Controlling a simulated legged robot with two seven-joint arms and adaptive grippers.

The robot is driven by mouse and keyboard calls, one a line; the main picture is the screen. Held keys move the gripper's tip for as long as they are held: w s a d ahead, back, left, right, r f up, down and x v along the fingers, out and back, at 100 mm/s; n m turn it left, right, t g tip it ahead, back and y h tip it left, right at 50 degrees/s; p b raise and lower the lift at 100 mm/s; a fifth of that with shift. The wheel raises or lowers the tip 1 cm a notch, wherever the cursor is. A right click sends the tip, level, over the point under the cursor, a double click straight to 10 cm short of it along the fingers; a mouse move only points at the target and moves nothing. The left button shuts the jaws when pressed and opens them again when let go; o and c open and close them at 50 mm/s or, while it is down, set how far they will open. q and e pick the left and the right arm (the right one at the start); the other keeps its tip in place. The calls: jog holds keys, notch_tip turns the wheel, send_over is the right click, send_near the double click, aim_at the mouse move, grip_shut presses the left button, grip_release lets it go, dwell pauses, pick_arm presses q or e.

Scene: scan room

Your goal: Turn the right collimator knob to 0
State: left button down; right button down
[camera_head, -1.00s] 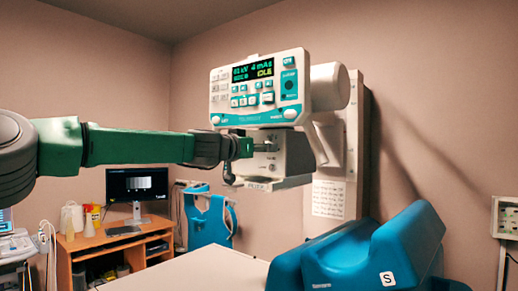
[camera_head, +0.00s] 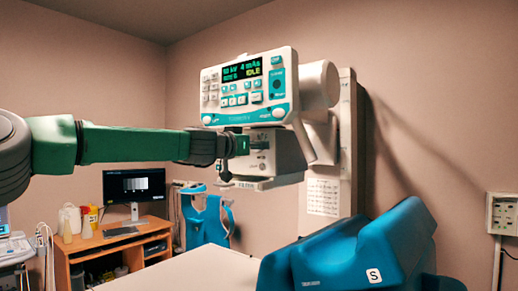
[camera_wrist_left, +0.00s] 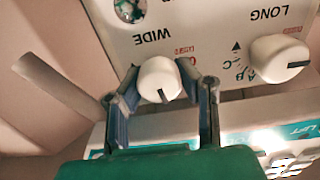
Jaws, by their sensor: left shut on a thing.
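The collimator box (camera_head: 286,163) hangs under the white and teal control panel in the head view. My left gripper (camera_head: 240,144) is at its front face, and my arm hides part of that face. In the left wrist view, which looks upside down, a round white knob (camera_wrist_left: 160,79) with a dark pointer line sits between the fingers of my left gripper (camera_wrist_left: 165,92), which is shut on it. The pointer line aims toward the picture's bottom. A red mark beside this knob is partly hidden by a finger. A second white knob (camera_wrist_left: 278,58) with letters A, B and C stands to the right.
The control panel (camera_head: 247,92) is above the box, its display lit with IDLE. A blue cushioned support (camera_head: 350,255) stands on the pale table (camera_head: 190,272) below. A wooden desk (camera_head: 110,245) with a monitor (camera_head: 134,186) is at the back left.

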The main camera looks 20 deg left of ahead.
pick_arm(q)
jog(key=shift+f, duration=0.45)
jog(key=shift+d, duration=0.1)
jog(key=c, duration=1.6)
grip_release()
jog(key=o, duration=0.5)
jog(key=shift+s, duration=0.1)
jog(key=shift+c, duration=0.2)
jog(key=shift+s+a+r, duration=0.1)
jog(key=shift+a+r, duration=0.15)
jog(key=shift+a, duration=0.1)
jog(key=v, duration=1.2)
